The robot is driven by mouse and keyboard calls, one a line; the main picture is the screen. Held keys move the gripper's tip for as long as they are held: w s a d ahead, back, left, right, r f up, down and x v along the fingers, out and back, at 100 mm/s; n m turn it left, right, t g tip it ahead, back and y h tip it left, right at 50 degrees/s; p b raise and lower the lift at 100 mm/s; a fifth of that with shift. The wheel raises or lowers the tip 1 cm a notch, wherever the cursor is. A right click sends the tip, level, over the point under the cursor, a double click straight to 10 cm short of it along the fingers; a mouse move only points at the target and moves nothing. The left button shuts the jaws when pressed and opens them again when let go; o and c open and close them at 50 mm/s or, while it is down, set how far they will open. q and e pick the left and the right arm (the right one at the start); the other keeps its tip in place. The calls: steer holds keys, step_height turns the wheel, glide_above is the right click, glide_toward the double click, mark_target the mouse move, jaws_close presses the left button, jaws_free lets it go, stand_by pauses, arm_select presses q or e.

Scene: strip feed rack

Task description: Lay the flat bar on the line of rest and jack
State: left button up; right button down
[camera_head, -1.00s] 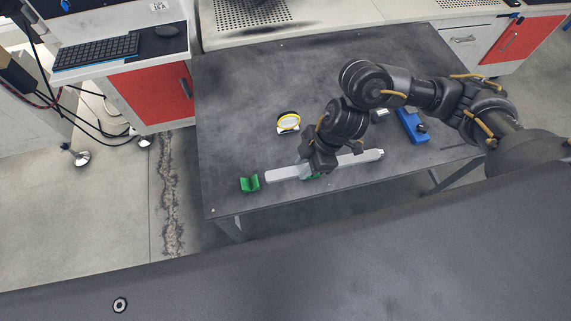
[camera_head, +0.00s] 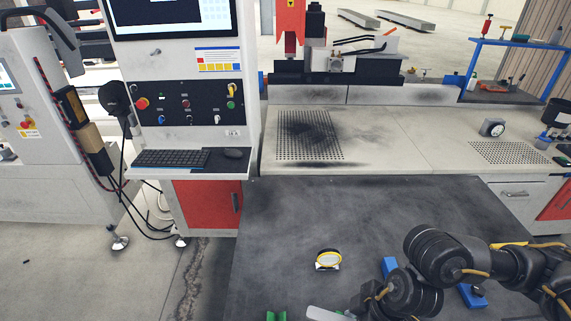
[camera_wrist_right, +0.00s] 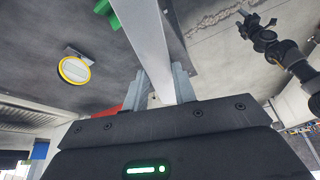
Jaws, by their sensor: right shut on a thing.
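The flat bar (camera_head: 328,314) is long and light grey; only one end shows at the bottom of the head view. In the right wrist view the bar (camera_wrist_right: 150,30) runs between the fingers of my right gripper (camera_wrist_right: 160,88), which is shut on it. The bar's height above the table cannot be told. A green notched block (camera_head: 276,315), perhaps the rest, is cut by the bottom edge left of the bar; a green piece also shows in the right wrist view (camera_wrist_right: 118,14). The jack cannot be made out surely. My left gripper (camera_wrist_right: 258,24) seems to show there, small and dark.
The dark table (camera_head: 290,220) is mostly clear at its back and left. A yellow-rimmed round item (camera_head: 328,260) stands beyond the bar. Blue items (camera_head: 389,265) are near my right arm. A workbench (camera_head: 390,140) and a console with a keyboard (camera_head: 172,158) stand behind.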

steer(key=w+d+r+m, duration=0.1)
steer(key=w+d+r, duration=0.2)
steer(key=w+r, duration=0.2)
steer(key=w+d+r+m+t, duration=0.1)
steer(key=w+d+r+m, duration=0.1)
steer(key=w+d+r, duration=0.2)
step_height(320, 180, up, 3)
steer(key=shift+w+d+r+b, duration=0.1)
steer(key=shift+w+d+b, duration=0.25)
steer(key=shift+b, duration=0.1)
